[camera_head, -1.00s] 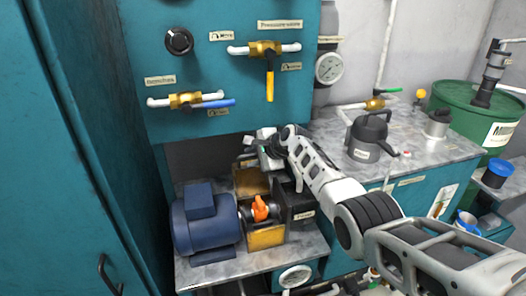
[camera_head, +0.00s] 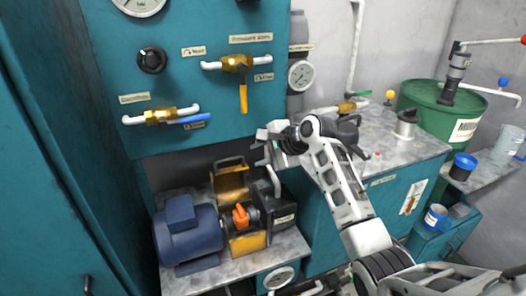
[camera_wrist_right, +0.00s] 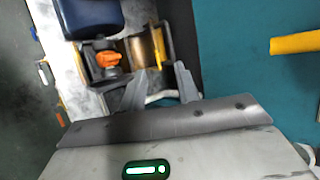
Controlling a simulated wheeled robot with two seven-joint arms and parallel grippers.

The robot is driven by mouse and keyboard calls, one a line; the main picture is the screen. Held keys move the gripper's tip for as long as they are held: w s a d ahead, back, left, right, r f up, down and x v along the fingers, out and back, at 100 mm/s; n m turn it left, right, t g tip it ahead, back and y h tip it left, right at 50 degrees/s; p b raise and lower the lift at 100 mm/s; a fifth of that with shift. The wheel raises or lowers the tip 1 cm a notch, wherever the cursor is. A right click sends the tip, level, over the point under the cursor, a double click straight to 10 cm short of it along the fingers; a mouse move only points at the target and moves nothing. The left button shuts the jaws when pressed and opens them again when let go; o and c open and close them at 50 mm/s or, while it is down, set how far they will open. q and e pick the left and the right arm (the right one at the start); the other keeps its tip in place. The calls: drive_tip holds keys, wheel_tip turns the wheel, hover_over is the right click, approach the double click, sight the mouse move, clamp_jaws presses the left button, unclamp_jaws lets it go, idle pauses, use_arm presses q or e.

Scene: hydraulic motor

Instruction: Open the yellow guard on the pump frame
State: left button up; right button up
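The yellow guard (camera_head: 231,182) stands raised at the back of the pump frame (camera_head: 248,243), behind the orange coupling (camera_head: 241,216), which is exposed. The guard also shows in the right wrist view (camera_wrist_right: 147,50), just beyond the fingers. My right gripper (camera_head: 264,152) is above and to the right of the guard, apart from it in the head view. In the right wrist view its two fingers (camera_wrist_right: 160,82) are spread with nothing between them. My left gripper is not in view.
A blue motor (camera_head: 187,236) sits left of the frame and a black pump block (camera_head: 272,206) sits right. A yellow-handled valve (camera_head: 243,95) hangs from the teal panel above. A dark jug (camera_head: 348,132) stands on the grey counter beside my right arm.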

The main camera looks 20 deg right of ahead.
drive_tip(key=shift+s+d+r, duration=0.15)
drive_tip(key=shift+s+r, duration=0.1)
drive_tip(key=shift+s, duration=0.05)
